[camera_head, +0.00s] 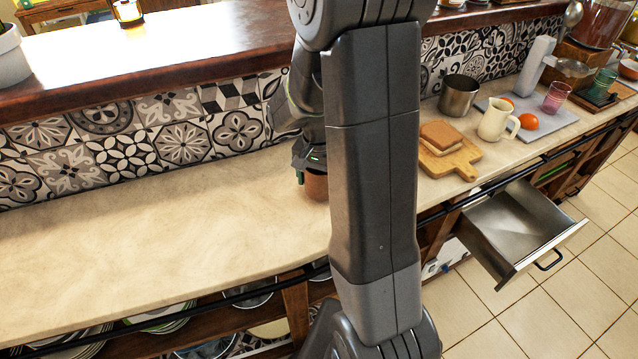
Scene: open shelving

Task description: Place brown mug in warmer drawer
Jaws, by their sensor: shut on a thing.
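The brown mug (316,186) is at the counter, left of my upright arm, which hides part of it. My gripper (309,168) is at the top of the mug and shut on it. I cannot tell whether the mug touches the counter. A metal drawer (518,228) is pulled open at the right, below the counter edge. It looks empty, and its handle faces the tiled floor.
On the counter (130,235) right of my arm are bread on a wooden board (461,163), a metal pot (459,96), a cream mug (495,120) and tomatoes on a grey board (560,117). The counter's left part is clear. Plates sit on shelves below.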

